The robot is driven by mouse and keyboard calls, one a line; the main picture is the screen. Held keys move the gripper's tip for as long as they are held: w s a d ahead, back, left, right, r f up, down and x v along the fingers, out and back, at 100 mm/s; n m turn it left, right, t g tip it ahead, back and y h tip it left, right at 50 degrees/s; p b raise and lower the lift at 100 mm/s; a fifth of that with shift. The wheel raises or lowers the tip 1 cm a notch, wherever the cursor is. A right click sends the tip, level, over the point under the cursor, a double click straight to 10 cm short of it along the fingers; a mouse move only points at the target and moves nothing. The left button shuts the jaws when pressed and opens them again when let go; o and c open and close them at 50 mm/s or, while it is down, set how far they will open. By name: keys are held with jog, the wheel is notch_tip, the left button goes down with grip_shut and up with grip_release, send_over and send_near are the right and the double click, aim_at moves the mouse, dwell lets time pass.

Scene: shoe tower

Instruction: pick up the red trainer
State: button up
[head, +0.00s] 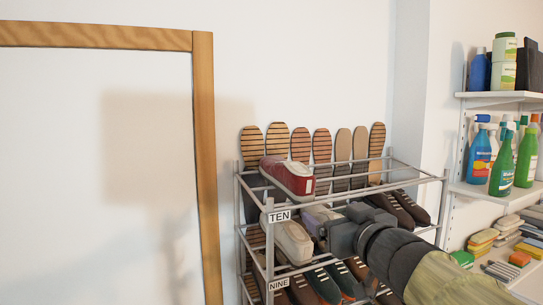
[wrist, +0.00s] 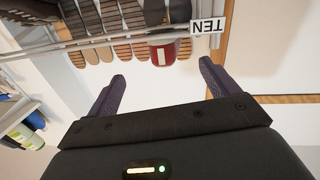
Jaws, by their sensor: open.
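Several upright soles (head: 321,152) stand behind the trainer. Dark brown shoes (head: 409,208) lie to its right, and more shoes fill the lower tiers. Shelves with bottles (head: 502,165) are at right; a wooden frame (head: 205,160) is at left.

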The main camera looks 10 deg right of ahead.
aim_at(305, 186)
jog(key=shift+s+a+r+n+y, duration=0.1)
jog(key=shift+a+r+n+y, duration=0.1)
jog(key=shift+r, duration=0.4)
jog(key=shift+s+a+r+n+y, duration=0.1)
jog(key=shift+r+y, duration=0.1)
jog(key=shift+r, duration=0.35)
jog(key=x, duration=1.2)
jog(key=shift+w, duration=0.25)
jog(key=shift+s, duration=0.15)
jog(key=shift+d+f+p+x, duration=0.15)
jog(key=shift+p+x, duration=0.5)
jog(key=shift+x, duration=0.7)
jog(key=shift+d+f+p+x, duration=0.1)
jog(key=shift+p+x, duration=0.5)
jog(key=shift+x, duration=0.75)
